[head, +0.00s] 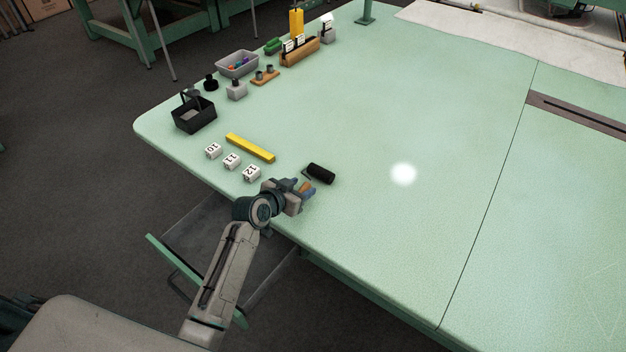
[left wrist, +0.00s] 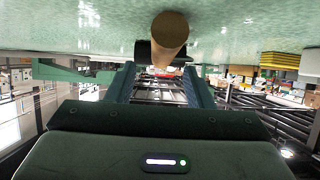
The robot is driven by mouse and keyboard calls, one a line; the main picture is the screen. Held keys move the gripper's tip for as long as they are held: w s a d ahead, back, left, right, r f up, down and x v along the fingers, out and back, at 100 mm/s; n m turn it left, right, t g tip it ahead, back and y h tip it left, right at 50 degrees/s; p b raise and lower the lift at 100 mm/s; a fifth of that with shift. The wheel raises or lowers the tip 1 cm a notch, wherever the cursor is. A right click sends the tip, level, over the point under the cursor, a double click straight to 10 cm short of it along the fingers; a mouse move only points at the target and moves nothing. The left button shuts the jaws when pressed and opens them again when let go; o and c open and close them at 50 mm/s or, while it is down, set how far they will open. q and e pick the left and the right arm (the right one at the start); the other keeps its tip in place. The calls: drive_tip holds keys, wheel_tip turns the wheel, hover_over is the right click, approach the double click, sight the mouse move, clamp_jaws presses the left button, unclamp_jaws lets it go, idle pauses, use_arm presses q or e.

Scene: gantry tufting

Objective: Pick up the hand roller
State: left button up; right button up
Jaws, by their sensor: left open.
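The hand roller has a black cylinder (head: 320,173) and a brown wooden handle (head: 306,187), and lies on the green table near its front edge. My left gripper (head: 298,191) is open at the handle end, with its fingers close about the handle in the head view. In the left wrist view the round handle end (left wrist: 170,32) points at the camera, with the black roller (left wrist: 146,52) behind it. There the handle appears beyond the open fingers (left wrist: 159,76), on the table side. Whether a finger touches it, I cannot tell. My right gripper is not in view.
White numbered blocks (head: 232,161) and a yellow bar (head: 250,148) lie left of the gripper. A black basket (head: 194,116), a grey bin (head: 237,65) and a wooden holder (head: 300,52) stand farther back. The table (head: 440,150) right of the roller is clear.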

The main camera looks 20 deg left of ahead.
sight(306, 183)
use_arm(q)
drive_tip(key=shift+p+x, duration=0.4)
drive_tip(key=shift+x, duration=1.6)
drive_tip(key=shift+r, duration=0.1)
drive_tip(key=shift+c, duration=0.5)
clamp_jaws()
drive_tip(key=shift+r, duration=0.1)
